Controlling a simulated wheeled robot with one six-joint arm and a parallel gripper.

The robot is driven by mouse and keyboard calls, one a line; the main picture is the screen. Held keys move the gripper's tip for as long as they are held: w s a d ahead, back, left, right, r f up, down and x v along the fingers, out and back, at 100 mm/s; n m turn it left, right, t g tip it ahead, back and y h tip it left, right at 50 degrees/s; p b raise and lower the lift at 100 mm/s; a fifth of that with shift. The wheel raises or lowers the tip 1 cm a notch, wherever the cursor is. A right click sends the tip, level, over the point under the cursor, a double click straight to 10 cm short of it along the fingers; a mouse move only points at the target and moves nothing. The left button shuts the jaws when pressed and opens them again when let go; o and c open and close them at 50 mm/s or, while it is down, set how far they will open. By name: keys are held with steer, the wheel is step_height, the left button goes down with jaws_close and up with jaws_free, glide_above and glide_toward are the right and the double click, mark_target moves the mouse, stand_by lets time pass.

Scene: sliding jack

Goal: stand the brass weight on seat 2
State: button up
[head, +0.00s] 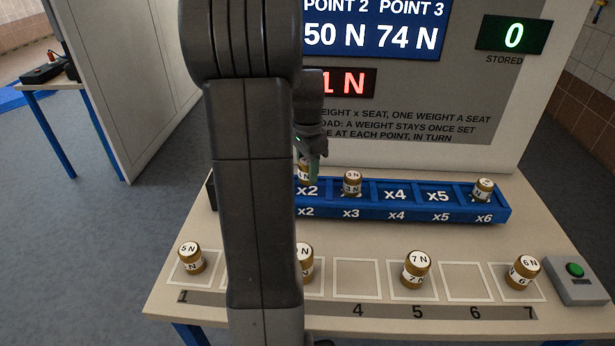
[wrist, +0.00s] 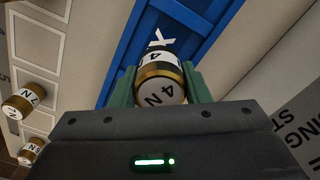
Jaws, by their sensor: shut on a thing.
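My gripper (wrist: 160,88) is shut on a brass weight (wrist: 162,72) with a white band marked 4 N, held between its green fingers. In the head view my gripper (head: 312,168) is over the x2 end of the blue rail, and the held weight (head: 303,174) is partly hidden behind a finger. Seat 2 (head: 307,191), marked x2, is just below the weight. I cannot tell whether the weight touches it. The blue rail (head: 420,213) also shows under the weight in the wrist view (wrist: 190,22).
Brass weights stand on the rail at x3 (head: 352,183) and x6 (head: 484,189); x4 and x5 are empty. More weights, including 5 N (head: 191,258), 7 N (head: 416,269) and 6 N (head: 523,272), stand on the table's front squares. A green-button box (head: 575,278) is at right.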

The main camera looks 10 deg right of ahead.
mark_target(307, 177)
steer(key=shift+f, duration=1.55)
steer(key=shift+f, duration=0.15)
steer(key=o, duration=1.3)
steer(key=shift+c, duration=0.2)
step_height(307, 177, up, 12)
steer(key=shift+r, duration=0.15)
